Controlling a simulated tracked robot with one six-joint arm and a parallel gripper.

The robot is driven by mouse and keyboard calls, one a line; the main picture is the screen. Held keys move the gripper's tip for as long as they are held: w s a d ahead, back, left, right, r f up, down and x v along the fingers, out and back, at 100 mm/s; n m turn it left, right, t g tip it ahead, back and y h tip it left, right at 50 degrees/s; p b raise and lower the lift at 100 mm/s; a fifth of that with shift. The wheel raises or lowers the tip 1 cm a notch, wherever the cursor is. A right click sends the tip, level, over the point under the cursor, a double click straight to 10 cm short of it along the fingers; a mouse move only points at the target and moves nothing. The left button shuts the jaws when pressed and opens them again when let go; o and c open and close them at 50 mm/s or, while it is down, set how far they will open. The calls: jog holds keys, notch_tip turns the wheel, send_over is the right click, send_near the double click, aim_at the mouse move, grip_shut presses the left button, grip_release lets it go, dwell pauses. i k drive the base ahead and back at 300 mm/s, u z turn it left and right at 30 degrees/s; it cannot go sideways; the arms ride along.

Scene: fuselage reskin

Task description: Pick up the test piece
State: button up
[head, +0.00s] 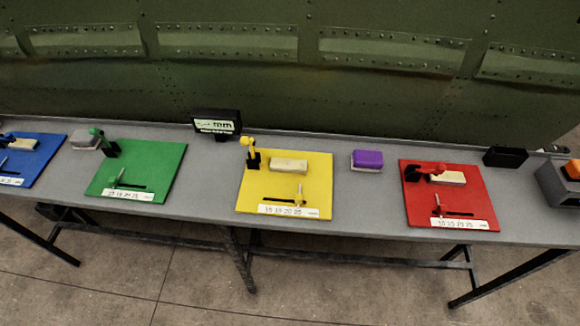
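No label marks which thing is the test piece. Pale beige blocks lie on the yellow board (315,173) and the red board (483,195): one block (289,165) beside a yellow-topped black stand (251,153), the other (447,178) by a red-topped stand (411,172). Another pale block (22,143) lies on the blue board (44,158) at the left. The green board (159,161) has a green-topped stand (108,144) but no pale block. A purple-topped block (367,159) and a grey block (86,139) lie on the bare table. My gripper is not in view.
The long grey table (365,205) runs along a riveted green wall (300,90). A black display (216,124) stands at the back, a black box (505,157) at the back right. A grey device (558,183) sits at the right edge.

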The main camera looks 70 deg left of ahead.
aim_at(289, 166)
jog(key=k, duration=1.95)
jog(key=u, duration=1.95)
jog(key=i, duration=0.7)
jog(key=u, duration=0.1)
